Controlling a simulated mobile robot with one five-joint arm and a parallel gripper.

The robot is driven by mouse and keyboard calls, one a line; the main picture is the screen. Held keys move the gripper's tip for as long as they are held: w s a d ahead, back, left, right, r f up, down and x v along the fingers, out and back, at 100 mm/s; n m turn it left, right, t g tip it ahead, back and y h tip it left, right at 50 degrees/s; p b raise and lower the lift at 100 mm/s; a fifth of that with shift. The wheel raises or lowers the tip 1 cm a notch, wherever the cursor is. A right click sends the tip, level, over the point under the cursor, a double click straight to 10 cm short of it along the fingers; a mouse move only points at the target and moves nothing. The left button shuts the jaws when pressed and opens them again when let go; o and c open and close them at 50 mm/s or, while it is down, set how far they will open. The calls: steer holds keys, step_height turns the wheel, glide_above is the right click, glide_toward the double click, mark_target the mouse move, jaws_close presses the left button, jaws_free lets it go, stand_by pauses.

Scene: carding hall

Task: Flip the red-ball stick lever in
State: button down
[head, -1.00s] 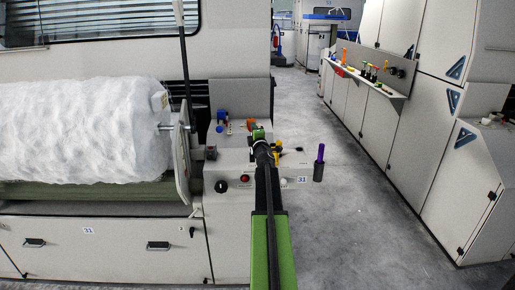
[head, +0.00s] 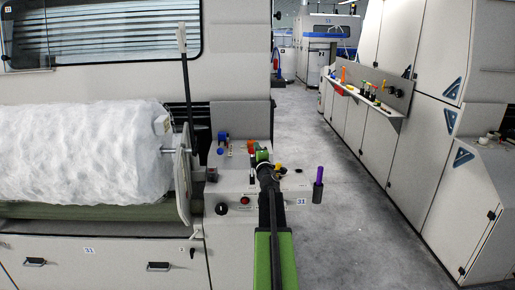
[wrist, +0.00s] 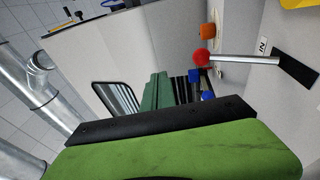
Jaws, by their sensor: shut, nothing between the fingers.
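The red-ball stick lever shows in the wrist view as a red ball (wrist: 201,57) on a silver stick that runs right to a black slotted plate (wrist: 297,68) on a pale panel. My gripper (wrist: 157,90) is shut and empty, left of and below the ball in that view, apart from it in the picture. In the head view my gripper (head: 261,156) is over the machine's control panel (head: 232,180), at the end of my outstretched arm. My arm and gripper hide part of the panel there, and I cannot pick out the lever with certainty.
Blue knobs (wrist: 194,98) and an orange knob (wrist: 208,31) stand close to the ball. A purple handle (head: 319,178) stands right of the panel. A white fibre roll (head: 85,150) lies left. The grey aisle floor (head: 370,220) is clear on the right.

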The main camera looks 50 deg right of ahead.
steer(key=s+a+r+p, duration=0.2)
steer(key=s+a+r, duration=0.1)
steer(key=s, duration=0.1)
steer(key=shift+s+a+r+p, duration=0.2)
steer(key=shift+s+r+p, duration=0.05)
steer(key=shift+r+p, duration=0.1)
steer(key=w+a+f+m+g+y+p, duration=0.1)
steer(key=w+a+f+m+g+y, duration=0.3)
steer(key=a, duration=0.7)
steer(key=w+a+f+m+g+p, duration=0.25)
steer(key=a+f, duration=0.45)
steer(key=a, duration=0.4)
steer(key=w+a+f+m+g+y, duration=0.25)
steer(key=a+f+m, duration=0.2)
steer(key=a, duration=0.65)
steer(key=s+a+f+g+y, duration=0.2)
steer(key=s+a, duration=0.2)
steer(key=a, duration=0.6)
steer(key=s+a+f+g+y+p, duration=0.1)
steer(key=s+a, duration=0.3)
steer(key=a, duration=0.6)
steer(key=s+a+f+g+y+p, duration=0.1)
steer(key=s+a+f+g+y, duration=0.2)
steer(key=a, duration=0.8)
steer(key=shift+s, duration=0.75)
